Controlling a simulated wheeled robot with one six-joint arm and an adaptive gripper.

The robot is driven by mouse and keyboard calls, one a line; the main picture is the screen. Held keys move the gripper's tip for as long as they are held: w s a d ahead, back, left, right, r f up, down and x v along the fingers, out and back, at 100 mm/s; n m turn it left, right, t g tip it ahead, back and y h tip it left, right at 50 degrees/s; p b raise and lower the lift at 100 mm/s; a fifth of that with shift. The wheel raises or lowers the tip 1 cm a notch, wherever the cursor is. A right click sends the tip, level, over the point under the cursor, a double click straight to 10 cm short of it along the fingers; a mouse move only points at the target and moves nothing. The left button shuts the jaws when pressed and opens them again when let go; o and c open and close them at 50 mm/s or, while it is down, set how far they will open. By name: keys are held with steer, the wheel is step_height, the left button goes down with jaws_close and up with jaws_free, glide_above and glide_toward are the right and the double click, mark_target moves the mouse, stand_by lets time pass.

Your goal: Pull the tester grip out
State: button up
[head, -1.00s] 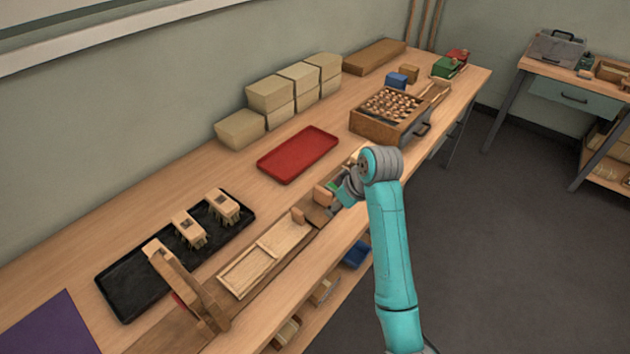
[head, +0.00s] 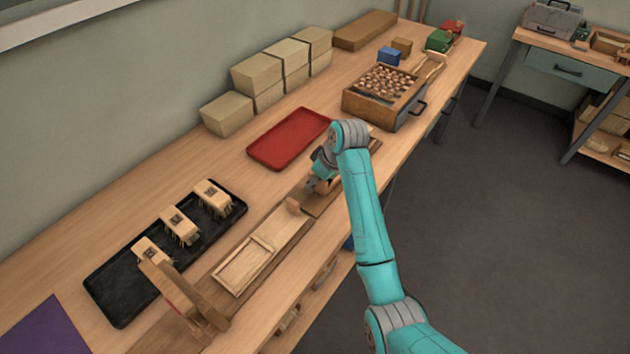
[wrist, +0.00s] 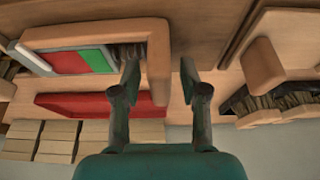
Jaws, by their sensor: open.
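The tester is a low wooden fixture along the bench's front edge; my gripper and forearm hide much of it in the head view. In the wrist view its gauge strip (wrist: 75,61) is white, red and green, beside a wooden frame. An end bar (wrist: 158,62), which looks like the tester grip, stands between my fingertips. My gripper (wrist: 159,78) is open around it, with a gap visible at the right finger; contact on the left is unclear. In the head view my gripper (head: 313,186) is low over the tester.
A red tray (head: 289,138) lies behind the tester. A black tray (head: 122,313) with brush blocks (head: 178,226) and a wooden jig (head: 185,303) are at left. A crate of knobs (head: 362,112) stands at right. Stacked boxes (head: 258,74) line the wall.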

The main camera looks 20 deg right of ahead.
steer(key=shift+w+a+f, duration=0.1)
steer(key=shift+w+f, duration=0.05)
steer(key=shift+f, duration=0.4)
jaws_close()
steer(key=shift+w+a, duration=0.1)
steer(key=shift+a, duration=0.05)
